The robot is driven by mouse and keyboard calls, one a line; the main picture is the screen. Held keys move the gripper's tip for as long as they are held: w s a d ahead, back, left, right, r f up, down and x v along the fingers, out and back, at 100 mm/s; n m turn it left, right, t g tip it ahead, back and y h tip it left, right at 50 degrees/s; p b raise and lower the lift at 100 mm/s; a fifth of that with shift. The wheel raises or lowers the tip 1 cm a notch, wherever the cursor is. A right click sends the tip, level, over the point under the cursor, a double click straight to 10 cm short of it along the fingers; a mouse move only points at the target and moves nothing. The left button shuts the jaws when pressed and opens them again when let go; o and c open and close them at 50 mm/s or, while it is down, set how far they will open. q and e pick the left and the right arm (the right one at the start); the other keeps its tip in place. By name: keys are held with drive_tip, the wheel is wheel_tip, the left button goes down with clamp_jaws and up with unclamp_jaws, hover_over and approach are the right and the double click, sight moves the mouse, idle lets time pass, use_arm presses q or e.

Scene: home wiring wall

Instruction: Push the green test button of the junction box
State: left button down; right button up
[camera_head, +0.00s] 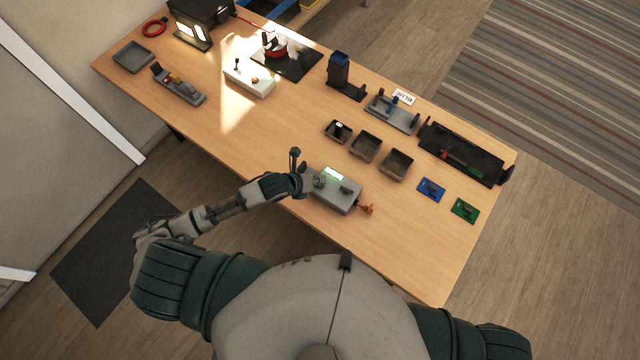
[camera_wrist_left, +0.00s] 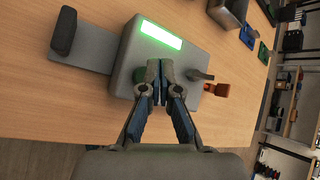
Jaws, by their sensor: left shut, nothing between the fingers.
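The junction box (camera_head: 345,200) is a grey box with a lit green display (camera_head: 334,174) on top, near the table's front edge. It also fills the middle of the left wrist view (camera_wrist_left: 196,60), with the bright display (camera_wrist_left: 161,35) at its upper left. My left gripper (camera_head: 312,183) is at the box's left end, its fingers shut and empty. In the left wrist view the fingertips (camera_wrist_left: 160,66) are over the box's top face. A dark green round button (camera_wrist_left: 146,76) shows just left of them, partly hidden by the fingers. Whether they touch it is unclear. My right gripper is out of view.
An orange part (camera_head: 367,208) sticks out from the box's right end. A dark upright handle (camera_head: 295,158) stands at its left. Open bins (camera_head: 397,162) lie beyond, with blue (camera_head: 431,189) and green (camera_head: 464,210) pieces to the right.

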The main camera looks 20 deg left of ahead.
sight(319, 185)
use_arm(q)
drive_tip(key=shift+f, duration=0.1)
idle(0.3)
drive_tip(key=shift+f, duration=0.3)
drive_tip(key=shift+f, duration=0.5)
idle(0.6)
drive_tip(key=shift+r, duration=0.15)
drive_tip(key=shift+r+p, duration=0.8)
drive_tip(key=shift+p, duration=0.05)
wheel_tip(319, 185, up, 6)
drive_tip(key=p, duration=0.6)
